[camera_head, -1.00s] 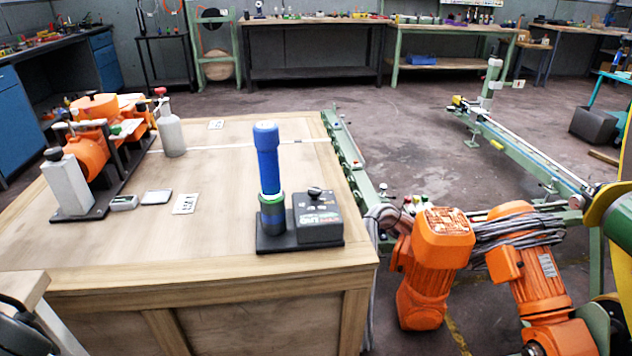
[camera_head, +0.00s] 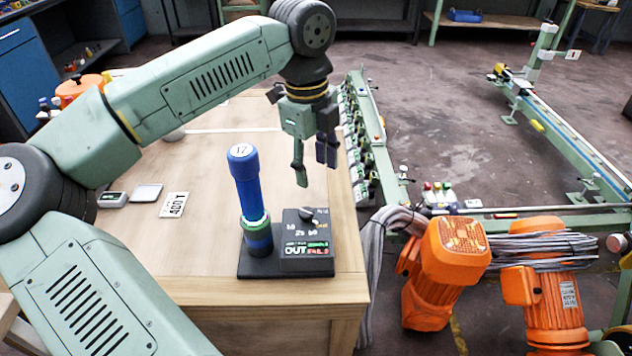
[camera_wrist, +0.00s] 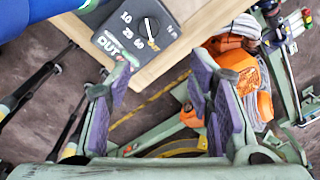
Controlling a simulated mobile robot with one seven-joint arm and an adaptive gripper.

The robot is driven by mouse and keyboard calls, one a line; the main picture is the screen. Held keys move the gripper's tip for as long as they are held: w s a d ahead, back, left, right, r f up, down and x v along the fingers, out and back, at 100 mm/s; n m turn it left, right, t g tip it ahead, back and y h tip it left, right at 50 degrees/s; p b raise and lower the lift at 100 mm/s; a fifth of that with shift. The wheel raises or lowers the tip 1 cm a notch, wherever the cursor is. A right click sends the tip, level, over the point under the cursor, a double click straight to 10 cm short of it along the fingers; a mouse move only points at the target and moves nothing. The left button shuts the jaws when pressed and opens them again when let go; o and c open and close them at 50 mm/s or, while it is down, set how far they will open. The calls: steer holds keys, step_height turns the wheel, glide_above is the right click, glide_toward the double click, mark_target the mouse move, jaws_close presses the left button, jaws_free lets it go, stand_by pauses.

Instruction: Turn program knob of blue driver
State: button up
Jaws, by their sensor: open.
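The blue driver (camera_head: 246,190) stands upright on a black base at the table's front right, with "17" on its top cap. Beside it on the same base is a dark control box (camera_head: 306,250) with a round black program knob (camera_head: 306,213) on top, ringed by printed numbers. My gripper (camera_head: 315,170) is open and empty, above and slightly behind the box, apart from the knob. In the wrist view, the open purple-padded fingers (camera_wrist: 165,92) frame the floor and table corner. The driver (camera_wrist: 35,30) is cut off at left.
The wooden table (camera_head: 200,240) holds a card marked 400 T (camera_head: 174,205) and small grey boxes at left. A green rail (camera_head: 365,140) runs along its right edge. Orange motors (camera_head: 430,260) with grey cables stand right of the table.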

mark_target(306, 211)
steer(key=shift+n+y, duration=0.4)
steer(key=f, duration=0.3)
steer(key=a+f+p, duration=0.1)
steer(key=f, duration=0.3)
steer(key=f+p, duration=0.1)
steer(key=f, duration=0.3)
steer(key=shift+w+a, duration=0.1)
steer(key=shift+a, duration=0.3)
jaws_close()
